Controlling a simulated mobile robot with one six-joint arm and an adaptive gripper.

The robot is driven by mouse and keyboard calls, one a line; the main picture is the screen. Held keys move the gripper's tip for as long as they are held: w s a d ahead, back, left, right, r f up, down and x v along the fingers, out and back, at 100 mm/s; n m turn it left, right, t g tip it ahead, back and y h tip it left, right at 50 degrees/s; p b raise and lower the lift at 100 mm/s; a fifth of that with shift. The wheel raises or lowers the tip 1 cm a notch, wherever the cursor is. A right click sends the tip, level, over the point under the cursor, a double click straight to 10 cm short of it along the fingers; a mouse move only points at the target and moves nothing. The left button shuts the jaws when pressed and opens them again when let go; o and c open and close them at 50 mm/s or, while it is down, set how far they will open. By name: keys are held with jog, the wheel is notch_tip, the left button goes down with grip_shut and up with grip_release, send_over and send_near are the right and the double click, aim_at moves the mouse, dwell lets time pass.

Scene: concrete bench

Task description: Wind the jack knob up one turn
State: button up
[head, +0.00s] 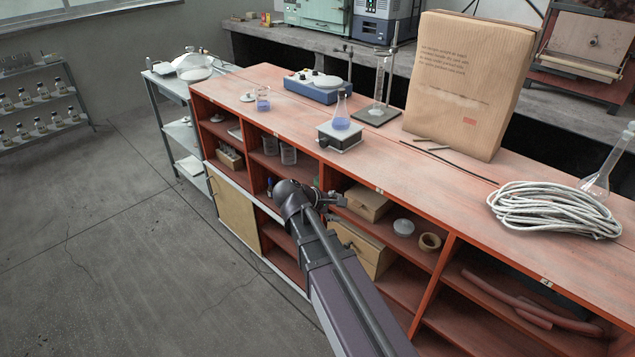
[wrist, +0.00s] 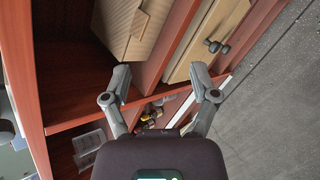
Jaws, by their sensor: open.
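The lab jack (head: 339,139) is a small white box-like stand on the red bench top in the head view. A dark knob (head: 323,143) shows at its left front side. A conical flask with blue liquid (head: 341,113) stands upright on the jack. My gripper (head: 334,199) is in front of the open shelves, below the bench top and apart from the jack. In the wrist view its two fingers (wrist: 160,82) are spread with nothing between them. I cannot make out the jack or knob in the wrist view.
The floor (head: 120,250) at left is clear.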

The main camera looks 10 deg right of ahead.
jog(key=s+f+m+g+y, duration=0.2)
jog(key=s+f+m+y, duration=0.1)
jog(key=s+m, duration=0.3)
jog(key=s+f+m+g+y, duration=0.1)
jog(key=s+f+m+y, duration=0.3)
jog(key=s+m+y, duration=0.1)
jog(key=shift+s+a+m+g+y, duration=0.45)
jog(key=shift+s+y, duration=0.25)
jog(key=shift+s, duration=0.45)
jog(key=shift+c, duration=1.3)
jog(key=shift+a, duration=0.1)
